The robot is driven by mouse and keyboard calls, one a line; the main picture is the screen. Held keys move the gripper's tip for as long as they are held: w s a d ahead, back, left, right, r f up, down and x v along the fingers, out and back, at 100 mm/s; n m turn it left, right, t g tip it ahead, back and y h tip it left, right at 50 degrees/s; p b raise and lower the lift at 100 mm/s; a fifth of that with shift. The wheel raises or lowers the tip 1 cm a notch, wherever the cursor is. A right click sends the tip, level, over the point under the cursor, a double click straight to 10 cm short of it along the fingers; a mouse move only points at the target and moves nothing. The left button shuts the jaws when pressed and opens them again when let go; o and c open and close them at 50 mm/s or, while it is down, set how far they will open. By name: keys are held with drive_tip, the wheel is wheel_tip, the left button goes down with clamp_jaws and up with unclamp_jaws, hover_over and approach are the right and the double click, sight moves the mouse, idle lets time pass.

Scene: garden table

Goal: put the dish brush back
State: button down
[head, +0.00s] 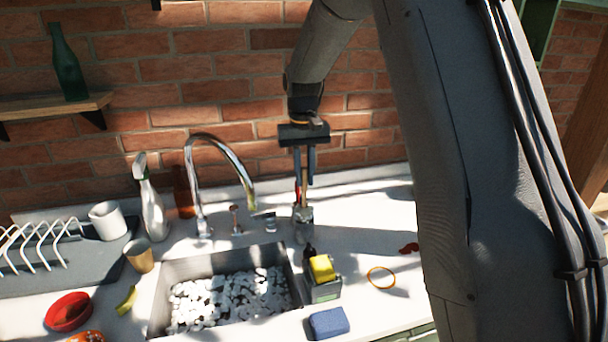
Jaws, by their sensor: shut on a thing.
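My gripper (304,172) points down behind the right end of the sink, in front of the brick wall. It is shut on a thin upright thing between its fingers, which I take to be the dish brush (304,188); the fingers hide much of it. A small grey holder (303,218) stands on the counter directly below the fingers. I cannot tell whether the brush's lower end is inside this holder or just behind or above it. A bit of red shows beside the left finger.
The sink (160,306) holds white foam, with a curved tap (191,185) behind it. A caddy (326,293) with a yellow sponge (322,268) stands at its right, near a blue sponge (328,322). A spray bottle (152,210), cups and a dish rack (35,240) are left.

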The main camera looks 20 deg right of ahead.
sight(305, 191)
drive_tip(key=shift+f+b, duration=1.75)
drive_tip(key=shift+f, duration=1.05)
drive_tip(key=shift+s+p, duration=0.15)
drive_tip(key=shift+p, duration=0.3)
drive_tip(key=shift+f, duration=0.55)
drive_tip(key=c, duration=1.9)
unclamp_jaws()
drive_tip(key=shift+c, duration=0.2)
